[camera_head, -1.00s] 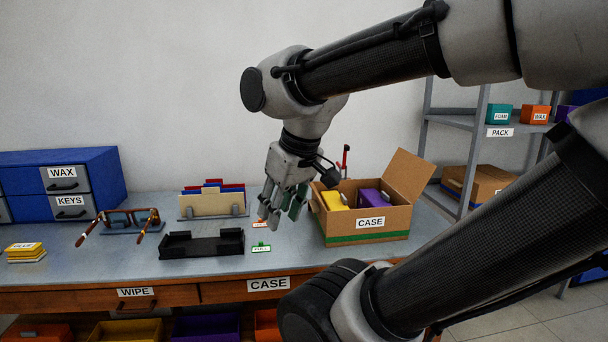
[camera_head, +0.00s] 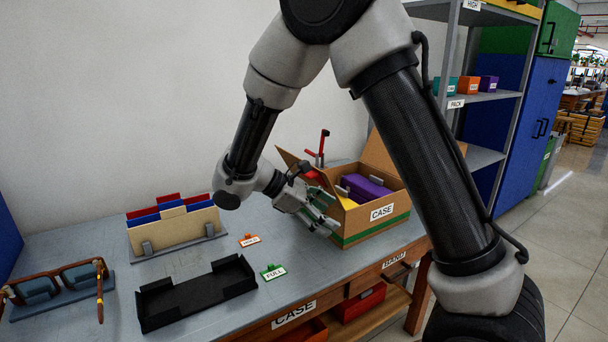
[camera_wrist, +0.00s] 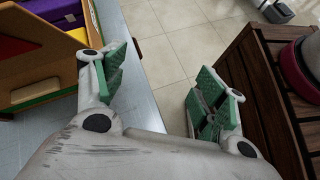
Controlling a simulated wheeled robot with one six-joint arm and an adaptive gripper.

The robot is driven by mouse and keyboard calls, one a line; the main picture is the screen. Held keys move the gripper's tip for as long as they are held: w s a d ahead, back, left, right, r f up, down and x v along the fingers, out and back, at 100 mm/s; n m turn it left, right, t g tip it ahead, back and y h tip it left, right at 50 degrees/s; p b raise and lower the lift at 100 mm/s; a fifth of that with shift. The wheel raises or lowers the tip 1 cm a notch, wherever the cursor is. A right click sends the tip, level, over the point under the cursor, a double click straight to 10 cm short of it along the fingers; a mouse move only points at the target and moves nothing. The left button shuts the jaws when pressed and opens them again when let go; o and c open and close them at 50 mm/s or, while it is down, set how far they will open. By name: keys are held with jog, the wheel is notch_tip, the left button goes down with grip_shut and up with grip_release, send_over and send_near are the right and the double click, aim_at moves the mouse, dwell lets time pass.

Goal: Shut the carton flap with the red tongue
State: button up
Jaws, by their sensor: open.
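The open carton (camera_head: 363,224), brown with a green stripe and a CASE label, stands on the bench. Its left flap (camera_head: 292,160) is raised and leans outward; a red patch, perhaps the tongue (camera_head: 316,178), shows beside it, partly hidden by my wrist. The back flap (camera_head: 377,154) stands up. Purple (camera_head: 366,188) and yellow cases lie inside. My gripper (camera_head: 322,222) is open and empty at the carton's left front side; contact cannot be told. In the wrist view my spread fingers (camera_wrist: 162,84) are over bench edge and floor, with the carton (camera_wrist: 45,88) at upper left.
A black tray (camera_head: 196,292), glasses on a stand (camera_head: 60,284) and a file rack (camera_head: 172,232) occupy the bench's left. A red-handled tool (camera_head: 322,148) stands behind the carton. A shelf (camera_head: 480,98) rises at right. The wrist view shows slatted wood (camera_wrist: 268,95).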

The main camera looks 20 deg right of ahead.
jog(key=w+a+r+n+t+h, duration=0.3)
jog(key=w+a+n+t+h, duration=0.4)
jog(key=w, duration=0.4)
jog(key=shift+g, duration=0.3)
jog(key=shift+w+d+r, duration=0.35)
jog(key=shift+w+d, duration=0.15)
jog(key=shift+d, duration=0.4)
jog(key=shift+w+d+r, duration=0.35)
jog(key=shift+w+d, duration=0.1)
jog(key=shift+d, duration=0.5)
jog(key=shift+w+d+r, duration=0.35)
jog(key=shift+w+d, duration=0.15)
jog(key=shift+d, duration=0.4)
